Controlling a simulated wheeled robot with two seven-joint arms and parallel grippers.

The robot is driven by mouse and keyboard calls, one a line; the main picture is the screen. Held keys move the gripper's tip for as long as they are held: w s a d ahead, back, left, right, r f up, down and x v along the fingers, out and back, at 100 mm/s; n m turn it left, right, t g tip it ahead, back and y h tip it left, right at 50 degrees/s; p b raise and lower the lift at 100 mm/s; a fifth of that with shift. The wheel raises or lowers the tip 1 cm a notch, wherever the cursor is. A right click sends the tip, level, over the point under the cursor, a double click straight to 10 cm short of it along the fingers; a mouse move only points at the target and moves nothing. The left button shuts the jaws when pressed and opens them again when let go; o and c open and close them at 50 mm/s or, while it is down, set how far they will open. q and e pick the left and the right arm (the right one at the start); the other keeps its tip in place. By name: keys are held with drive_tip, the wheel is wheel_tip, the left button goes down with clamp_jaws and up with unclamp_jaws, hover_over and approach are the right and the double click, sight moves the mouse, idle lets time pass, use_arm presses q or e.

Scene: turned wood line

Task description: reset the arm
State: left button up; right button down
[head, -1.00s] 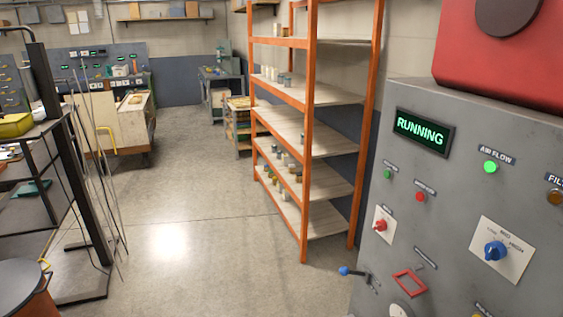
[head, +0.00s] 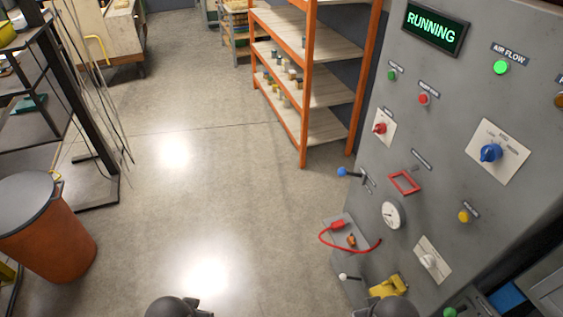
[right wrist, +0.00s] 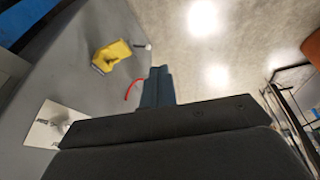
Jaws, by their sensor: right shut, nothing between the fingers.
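My right gripper (right wrist: 160,72) shows in the right wrist view with its dark fingers together and nothing between them. Behind it are the side of the grey control panel and the concrete floor. In the head view, only dark rounded parts of my arms show at the bottom edge, and neither gripper's fingers can be seen. My left gripper is out of view. The grey control panel (head: 455,105) stands at the right of the head view, with a lit green RUNNING display (head: 431,27) and a lit green air flow lamp (head: 501,67).
The panel also carries a blue knob (head: 491,153), a gauge (head: 393,214) and a yellow part (head: 390,287), which also shows in the right wrist view (right wrist: 111,56). An orange shelf rack (head: 303,95) stands behind. An orange bin (head: 48,240) stands left. The middle floor is clear.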

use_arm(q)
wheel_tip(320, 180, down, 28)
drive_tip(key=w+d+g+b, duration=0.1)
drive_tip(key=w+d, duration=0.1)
use_arm(e)
wheel_tip(320, 180, down, 28)
drive_tip(key=w+a+g, duration=0.1)
drive_tip(key=w+a, duration=0.1)
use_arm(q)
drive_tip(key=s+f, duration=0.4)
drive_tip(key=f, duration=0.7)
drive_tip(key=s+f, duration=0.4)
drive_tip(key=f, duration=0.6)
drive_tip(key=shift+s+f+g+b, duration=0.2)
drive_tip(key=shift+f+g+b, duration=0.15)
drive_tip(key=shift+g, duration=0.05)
use_arm(e)
drive_tip(key=s+f, duration=0.4)
drive_tip(key=f, duration=0.7)
drive_tip(key=s+f, duration=0.4)
drive_tip(key=f, duration=0.7)
drive_tip(key=shift+s+g, duration=0.25)
drive_tip(key=shift+g, duration=0.15)
